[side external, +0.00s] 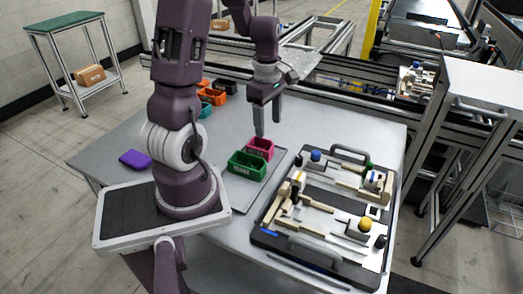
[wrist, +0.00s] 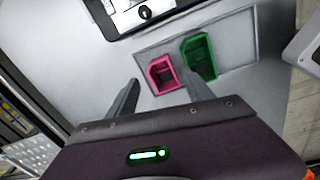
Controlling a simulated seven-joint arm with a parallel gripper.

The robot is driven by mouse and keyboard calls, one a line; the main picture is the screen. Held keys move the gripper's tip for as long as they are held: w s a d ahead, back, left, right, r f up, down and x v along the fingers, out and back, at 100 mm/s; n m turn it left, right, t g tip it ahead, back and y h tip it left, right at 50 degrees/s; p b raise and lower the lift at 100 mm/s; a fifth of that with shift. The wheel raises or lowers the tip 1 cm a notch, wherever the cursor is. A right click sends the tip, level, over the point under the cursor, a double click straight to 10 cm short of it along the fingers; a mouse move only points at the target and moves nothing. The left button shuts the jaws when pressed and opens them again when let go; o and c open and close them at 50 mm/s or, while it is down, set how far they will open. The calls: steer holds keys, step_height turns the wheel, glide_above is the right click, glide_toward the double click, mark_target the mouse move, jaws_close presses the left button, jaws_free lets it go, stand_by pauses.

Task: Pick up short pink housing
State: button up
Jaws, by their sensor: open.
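The short pink housing (side external: 260,148) is an open-topped bin on the grey tray, directly beside a green housing. It also shows in the wrist view (wrist: 163,74), upright and apparently empty. My gripper (side external: 267,117) is above the table, just over and behind the pink housing in the side view. In the wrist view my two fingers (wrist: 165,90) are spread apart, with the pink housing beyond and between their tips. Nothing is held between them.
The green housing (side external: 247,166) stands close beside the pink one (wrist: 199,57). A pallet fixture (side external: 322,196) with several parts lies to the right. Orange, teal and black bins (side external: 206,96) stand at the back left.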

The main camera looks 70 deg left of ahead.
mark_target(261, 144)
steer(key=a+f+n, duration=0.1)
steer(key=s+a+f+n, duration=0.1)
steer(key=f, duration=0.1)
steer(key=shift+s+a+f+g, duration=0.1)
steer(key=shift+s+f+g, duration=0.1)
steer(key=shift+g, duration=0.1)
step_height(261, 144, down, 6)
steer(key=shift+w+a+f, duration=0.1)
steer(key=shift+a+f, duration=0.05)
steer(key=shift+f, duration=0.05)
steer(key=c, duration=1.2)
